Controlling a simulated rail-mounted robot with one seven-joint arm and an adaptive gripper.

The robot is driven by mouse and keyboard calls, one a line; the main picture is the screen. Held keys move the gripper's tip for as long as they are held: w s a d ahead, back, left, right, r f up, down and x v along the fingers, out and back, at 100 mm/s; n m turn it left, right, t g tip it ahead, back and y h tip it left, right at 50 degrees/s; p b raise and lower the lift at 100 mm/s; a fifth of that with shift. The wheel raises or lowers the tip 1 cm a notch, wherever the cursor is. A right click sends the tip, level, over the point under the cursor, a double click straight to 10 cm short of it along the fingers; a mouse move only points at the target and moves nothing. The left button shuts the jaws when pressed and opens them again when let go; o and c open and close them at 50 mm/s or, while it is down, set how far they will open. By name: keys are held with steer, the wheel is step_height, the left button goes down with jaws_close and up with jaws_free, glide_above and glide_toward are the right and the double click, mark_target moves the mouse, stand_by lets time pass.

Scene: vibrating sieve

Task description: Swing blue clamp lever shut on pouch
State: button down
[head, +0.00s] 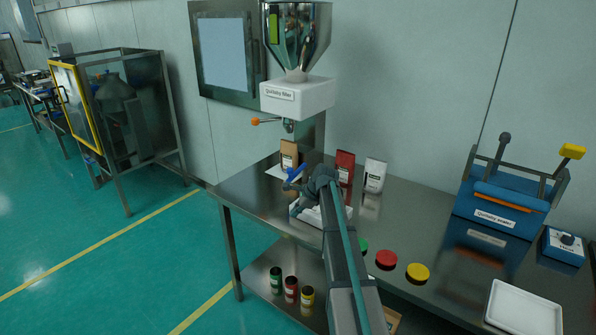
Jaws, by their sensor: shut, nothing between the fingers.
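The blue clamp lever (296,173) shows just left of my wrist, in front of the brown pouch. The brown pouch (289,153) stands upright under the filler's nozzle. The lower part of the lever and its joint are hidden, so I cannot tell how it bears on the pouch. My gripper (291,187) is at the far end of my arm, close to the lever. Its fingers are small, dark and partly hidden by the wrist. They look shut and empty; I cannot tell whether they touch the lever.
A white quinsky filler (297,95) hangs above, with an orange-tipped handle (256,121). A red pouch (345,166) and a white pouch (375,176) stand right of my wrist. Red (386,260) and yellow (418,273) discs, a blue sealer (508,205) and a white tray (523,308) are further right.

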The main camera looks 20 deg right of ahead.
steer(key=w+d+r+m+t, duration=0.1)
steer(key=w+d+r+m, duration=0.2)
steer(key=d+r, duration=0.3)
steer(key=w+d+r+m+t, duration=0.1)
steer(key=w+d+r+m, duration=0.3)
steer(key=d+r, duration=0.3)
steer(key=shift+d+r+m+y, duration=0.3)
steer(key=shift+r+m, duration=0.1)
steer(key=shift+r, duration=0.5)
steer(key=shift+w, duration=0.1)
steer(key=w+a+r+p+x, duration=0.1)
steer(key=p+x, duration=0.3)
steer(key=x, duration=0.9)
steer(key=shift+w+r, duration=0.5)
steer(key=shift+r, duration=0.1)
steer(key=shift+a, duration=0.1)
